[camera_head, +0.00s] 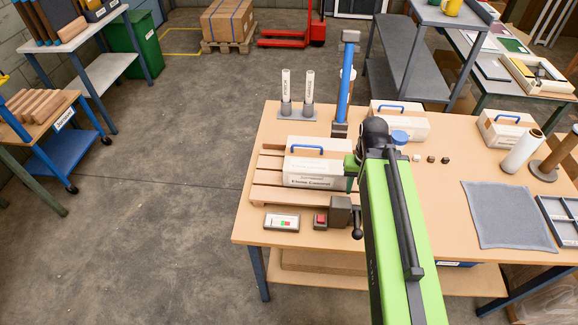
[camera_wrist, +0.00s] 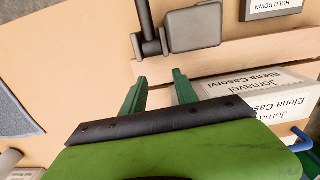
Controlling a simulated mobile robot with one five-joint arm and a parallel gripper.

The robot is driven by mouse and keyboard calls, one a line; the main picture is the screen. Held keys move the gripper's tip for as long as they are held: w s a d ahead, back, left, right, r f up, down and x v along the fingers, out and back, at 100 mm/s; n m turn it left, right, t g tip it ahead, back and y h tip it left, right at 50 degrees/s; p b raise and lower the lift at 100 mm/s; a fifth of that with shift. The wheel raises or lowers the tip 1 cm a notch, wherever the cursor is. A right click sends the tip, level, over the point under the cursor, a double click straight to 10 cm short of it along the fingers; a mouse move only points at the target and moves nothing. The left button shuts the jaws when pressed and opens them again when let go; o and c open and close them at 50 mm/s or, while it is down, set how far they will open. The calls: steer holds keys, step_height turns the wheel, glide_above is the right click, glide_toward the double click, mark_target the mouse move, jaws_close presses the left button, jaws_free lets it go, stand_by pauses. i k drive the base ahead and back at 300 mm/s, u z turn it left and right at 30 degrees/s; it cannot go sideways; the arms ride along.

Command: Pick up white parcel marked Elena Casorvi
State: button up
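The white parcel marked Elena Casorvi (camera_head: 316,170) sits on wooden slats at the left of the table, with a blue handle on top. Its label, "Jornavel Elena Casorvi", shows upside-down to sideways at the right of the wrist view (camera_wrist: 262,98). My gripper (camera_head: 352,172) is at the parcel's right end. In the wrist view my gripper (camera_wrist: 158,80) shows two green fingers apart, with nothing seen between them. The right finger is close to the parcel's end; whether it touches cannot be told. The blue handle (camera_wrist: 303,138) shows at the right edge.
A grey block with a dark lever (camera_head: 341,211) stands in front of the slats, near a red-button box (camera_head: 320,220). A blue post (camera_head: 345,85) rises behind. Other white boxes with blue handles (camera_head: 400,124) (camera_head: 505,128) stand farther back. A grey cloth (camera_head: 508,214) lies right.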

mark_target(317, 163)
steer(key=u, duration=0.6)
steer(key=k, duration=0.15)
steer(key=u, duration=2.65)
steer(key=k, duration=1.05)
steer(key=z, duration=1)
steer(key=i, duration=1)
steer(key=u, duration=0.1)
